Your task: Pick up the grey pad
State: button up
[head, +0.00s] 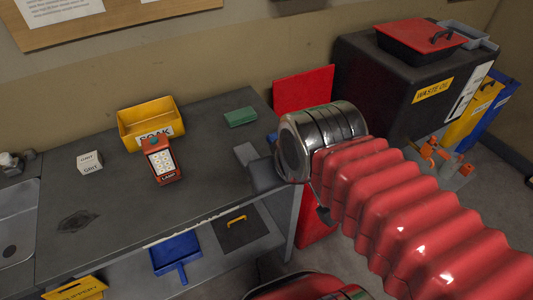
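A light grey block that looks like the grey pad (245,153) lies at the right end of the dark workbench, in front of a green block. Its right side is partly hidden by the end of my arm. My gripper (264,177) shows as a dark part at the left of my shiny metal wrist, close to the grey pad and over the bench's right edge. Its fingers are mostly hidden, so I cannot tell whether they are open or touch the pad.
The green block (240,117), an orange lamp (161,160), a yellow SOAK bin (150,121) and a white GRIT box (89,162) stand on the workbench (120,198). A blue dustpan (177,254) lies below. A black WASTE OIL cabinet (375,75) stands at right.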

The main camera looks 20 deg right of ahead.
aim_at(245, 152)
jog(key=z, duration=0.95)
jog(key=k, duration=0.6)
jog(key=u, duration=0.65)
jog(key=i, duration=1)
jog(key=u, duration=0.05)
